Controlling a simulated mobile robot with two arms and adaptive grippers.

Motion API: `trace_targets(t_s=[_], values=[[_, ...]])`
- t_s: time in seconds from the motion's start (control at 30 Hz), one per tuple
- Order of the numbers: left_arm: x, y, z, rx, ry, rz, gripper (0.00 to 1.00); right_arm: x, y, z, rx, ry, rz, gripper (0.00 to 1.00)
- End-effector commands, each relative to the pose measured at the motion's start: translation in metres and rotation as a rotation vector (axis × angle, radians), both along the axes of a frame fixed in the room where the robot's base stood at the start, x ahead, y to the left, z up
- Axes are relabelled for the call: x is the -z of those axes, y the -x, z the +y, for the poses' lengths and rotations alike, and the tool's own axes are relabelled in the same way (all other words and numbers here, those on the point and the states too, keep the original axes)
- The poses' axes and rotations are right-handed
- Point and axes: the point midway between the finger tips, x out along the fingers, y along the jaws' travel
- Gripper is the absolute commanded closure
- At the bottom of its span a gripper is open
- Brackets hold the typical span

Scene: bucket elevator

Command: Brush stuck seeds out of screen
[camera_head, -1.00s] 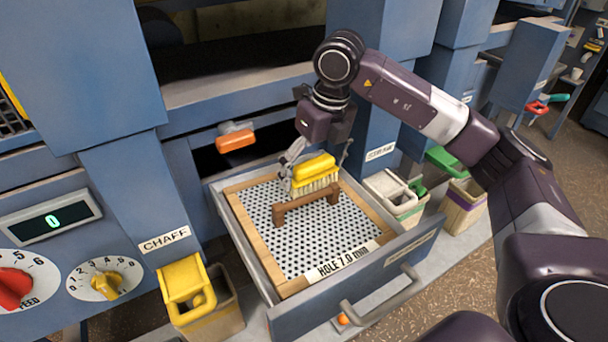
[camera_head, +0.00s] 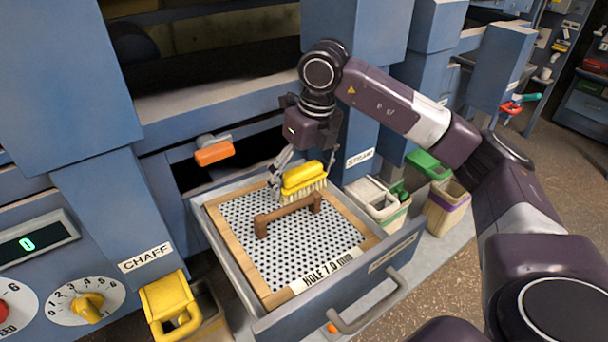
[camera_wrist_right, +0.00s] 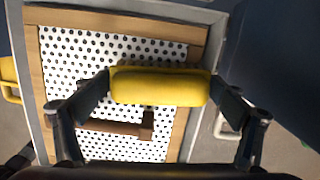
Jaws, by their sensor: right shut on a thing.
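My right gripper (camera_head: 302,166) is shut on the yellow handle of a brush (camera_head: 303,176), whose pale bristles point down. In the right wrist view the yellow brush handle (camera_wrist_right: 160,87) spans between the two fingers. The screen (camera_head: 270,240) is a white perforated sheet in a wooden frame, labelled "HOLE 7.0 mm", lying in a pulled-out blue drawer (camera_head: 345,297). A brown wooden bar handle (camera_head: 285,214) stands across the screen, just in front of the brush. I cannot tell whether the bristles touch the screen. No stuck seeds can be made out. My left gripper is not in view.
An orange-handled lever (camera_head: 214,153) sits behind the drawer. A yellow-lidded bin (camera_head: 168,303) stands left, under the CHAFF label. White-lidded (camera_head: 375,198) and green-lidded (camera_head: 428,163) bins stand right. Blue machine panels rise behind and at the left.

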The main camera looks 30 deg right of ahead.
Motion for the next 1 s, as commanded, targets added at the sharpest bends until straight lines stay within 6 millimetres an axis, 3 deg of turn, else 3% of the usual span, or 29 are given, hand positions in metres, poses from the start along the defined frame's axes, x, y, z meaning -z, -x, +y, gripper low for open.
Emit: trace_targets(t_s=[0.1,1.0], values=[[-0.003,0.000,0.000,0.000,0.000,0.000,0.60,-0.001,0.001,0.013,-0.007,-0.002,0.002,0.30],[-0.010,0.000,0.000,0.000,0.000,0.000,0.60,-0.004,0.002,0.064,-0.008,-0.005,0.001,0.30]])
